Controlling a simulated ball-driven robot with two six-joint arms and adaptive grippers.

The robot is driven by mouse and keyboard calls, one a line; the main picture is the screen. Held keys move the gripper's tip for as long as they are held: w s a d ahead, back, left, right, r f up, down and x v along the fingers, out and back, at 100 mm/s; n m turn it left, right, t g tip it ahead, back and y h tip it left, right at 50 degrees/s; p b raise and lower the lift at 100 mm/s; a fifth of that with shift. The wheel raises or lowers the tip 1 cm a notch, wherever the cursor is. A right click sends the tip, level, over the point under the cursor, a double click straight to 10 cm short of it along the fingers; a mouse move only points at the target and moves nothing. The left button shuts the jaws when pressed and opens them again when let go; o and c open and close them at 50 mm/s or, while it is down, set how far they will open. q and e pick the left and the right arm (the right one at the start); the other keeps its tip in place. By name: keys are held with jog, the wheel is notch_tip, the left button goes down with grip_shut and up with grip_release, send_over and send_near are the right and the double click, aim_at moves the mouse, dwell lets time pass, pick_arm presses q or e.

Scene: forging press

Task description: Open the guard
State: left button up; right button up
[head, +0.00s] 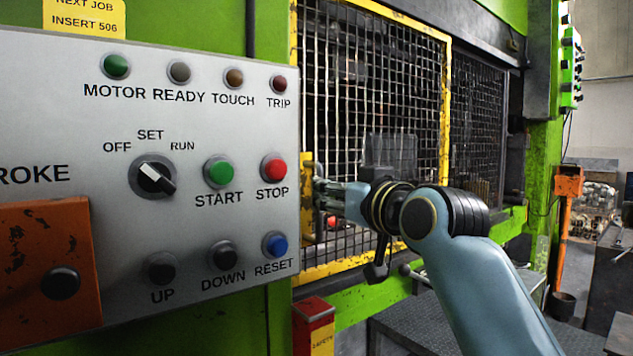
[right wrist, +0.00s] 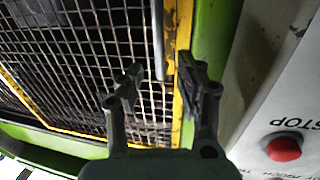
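The guard (head: 370,90) is a black mesh panel in a yellow frame on the green press, and it appears closed in the head view. In the right wrist view the guard mesh (right wrist: 85,60) fills the left and middle, with a yellow frame edge (right wrist: 182,40) at its right. A pale upright bar (right wrist: 158,40), apparently the handle, lies ahead between the fingers. My right gripper (right wrist: 160,78) is open at the guard's edge; contact with the bar cannot be told. In the head view the fingertips are hard to make out near the control panel's right edge. My left gripper is not in view.
The grey control panel (head: 230,135) with buttons and a selector knob (head: 155,178) stands close left of my right gripper. Its red STOP button (right wrist: 283,148) shows beside the gripper in the wrist view. A red and yellow post (head: 314,330) stands below. A second mesh section (head: 480,120) is at right.

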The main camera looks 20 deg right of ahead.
jog(key=w, duration=0.4)
jog(key=w+a+p, duration=0.1)
jog(key=shift+w, duration=0.4)
grip_shut()
jog(key=shift+w+f, duration=0.1)
